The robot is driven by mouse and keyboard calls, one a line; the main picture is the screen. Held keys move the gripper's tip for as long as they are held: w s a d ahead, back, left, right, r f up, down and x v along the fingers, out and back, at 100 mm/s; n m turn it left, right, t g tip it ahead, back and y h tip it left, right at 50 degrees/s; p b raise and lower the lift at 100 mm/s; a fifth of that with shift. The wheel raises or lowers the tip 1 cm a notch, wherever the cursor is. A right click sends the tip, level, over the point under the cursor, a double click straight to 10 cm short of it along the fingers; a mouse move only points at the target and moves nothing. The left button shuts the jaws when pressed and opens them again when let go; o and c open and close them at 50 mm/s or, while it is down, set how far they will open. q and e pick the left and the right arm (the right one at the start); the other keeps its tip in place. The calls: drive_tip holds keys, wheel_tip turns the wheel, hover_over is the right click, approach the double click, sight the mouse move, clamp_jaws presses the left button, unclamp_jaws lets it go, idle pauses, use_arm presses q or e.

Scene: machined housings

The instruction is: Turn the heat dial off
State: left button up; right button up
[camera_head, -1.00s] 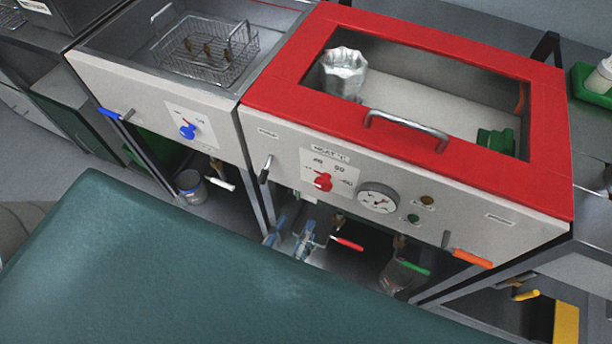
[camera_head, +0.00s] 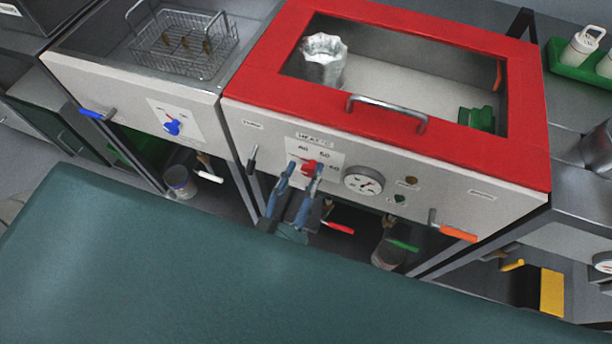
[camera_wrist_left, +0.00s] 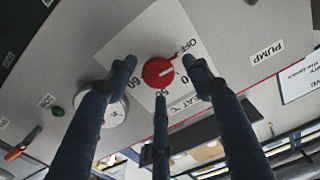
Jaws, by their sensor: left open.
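The red heat dial (camera_head: 309,166) sits on a white scale plate on the front panel of the red-framed machine. It also shows in the left wrist view (camera_wrist_left: 157,72), with an OFF mark and numbers printed around it. A white line runs across the dial; I cannot tell exactly which mark it points to. My left gripper (camera_head: 301,174) is open in front of the dial. In the left wrist view its blue fingers (camera_wrist_left: 159,62) stand on either side of the dial, apart from it. My right gripper is not in view.
A round gauge (camera_head: 363,181) is right of the dial. A black-handled lever (camera_head: 252,158) is to its left, and an orange-handled valve (camera_head: 458,234) is at the far right. A blue dial (camera_head: 172,126) is on the fryer panel. My green top surface fills the foreground.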

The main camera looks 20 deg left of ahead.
use_arm(q)
drive_tip(key=c, duration=1.1)
drive_tip(key=shift+r+p, duration=0.25)
drive_tip(key=shift+p, duration=0.15)
drive_tip(key=shift+a+n, duration=0.1)
drive_tip(key=shift+n, duration=0.5)
drive_tip(key=shift+c, duration=0.2)
drive_tip(key=o, duration=1.1)
drive_tip(key=shift+o, duration=0.2)
drive_tip(key=shift+f, duration=0.1)
drive_tip(key=shift+s+f, duration=0.1)
drive_tip(key=shift+s, duration=0.25)
drive_tip(key=s, duration=1.1)
drive_tip(key=shift+s+a, duration=0.15)
drive_tip(key=shift+s, duration=0.05)
